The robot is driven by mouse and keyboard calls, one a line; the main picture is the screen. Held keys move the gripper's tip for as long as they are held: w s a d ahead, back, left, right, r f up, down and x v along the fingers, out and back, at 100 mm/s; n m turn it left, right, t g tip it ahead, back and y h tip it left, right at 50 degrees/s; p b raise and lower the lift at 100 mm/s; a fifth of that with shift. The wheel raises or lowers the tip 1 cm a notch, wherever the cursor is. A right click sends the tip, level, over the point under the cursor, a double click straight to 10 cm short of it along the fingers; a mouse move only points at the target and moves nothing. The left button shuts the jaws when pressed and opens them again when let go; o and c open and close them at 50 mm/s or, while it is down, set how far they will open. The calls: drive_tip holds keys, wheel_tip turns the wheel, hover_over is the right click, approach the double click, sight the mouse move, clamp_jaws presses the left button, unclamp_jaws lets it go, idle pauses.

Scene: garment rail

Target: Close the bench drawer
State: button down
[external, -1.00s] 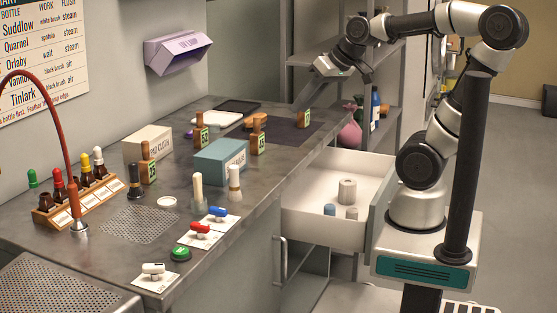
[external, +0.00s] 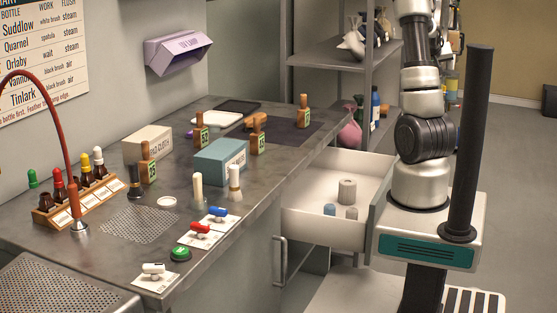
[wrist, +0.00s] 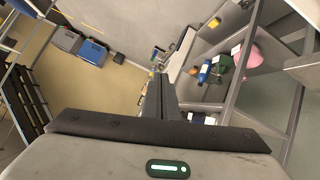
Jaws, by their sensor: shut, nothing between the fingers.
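The bench drawer (external: 296,222) stands pulled out from the right side of the bench in the external view. It is a white box with a grey front panel (external: 380,192), and it holds a grey roll and two small cylinders. My base stands close to the right of the drawer front; whether they touch I cannot tell. My arm rises above the base, folded away from the drawer, and its end is hidden in the external view. In the wrist view my gripper (wrist: 159,88) is shut and empty, with its dark fingers together, pointing toward the floor and shelving, away from the drawer.
The bench top (external: 262,203) carries bottles, boxes and brushes. An open shelf rack (external: 330,72) stands behind the drawer, with a pink vase (external: 350,132) and bottles. Open floor (external: 520,170) lies to the right. A blue bin (wrist: 92,52) shows in the wrist view.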

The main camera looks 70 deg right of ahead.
drive_tip(key=s+a+f+t+y+b, duration=0.1)
drive_tip(key=a+f+y, duration=0.2)
drive_tip(key=f, duration=0.7)
drive_tip(key=s+a+f+m+t+y, duration=0.1)
drive_tip(key=a+f+t+y, duration=0.1)
drive_tip(key=f, duration=0.9)
drive_tip(key=s+a+f+t+y+b, duration=0.1)
drive_tip(key=a+f+y, duration=0.2)
drive_tip(key=f, duration=0.7)
wheel_tip(320, 180, up, 4)
drive_tip(key=d+m+t+h, duration=0.1)
drive_tip(key=d+t, duration=0.1)
drive_tip(key=t, duration=0.1)
drive_tip(key=w+r+b+x, duration=0.1)
drive_tip(key=b+x, duration=0.3)
drive_tip(key=x, duration=0.7)
drive_tip(key=shift+w+a+b, duration=0.35)
drive_tip(key=shift+w+b, duration=0.05)
drive_tip(key=shift+w, duration=0.3)
drive_tip(key=shift+w, duration=0.1)
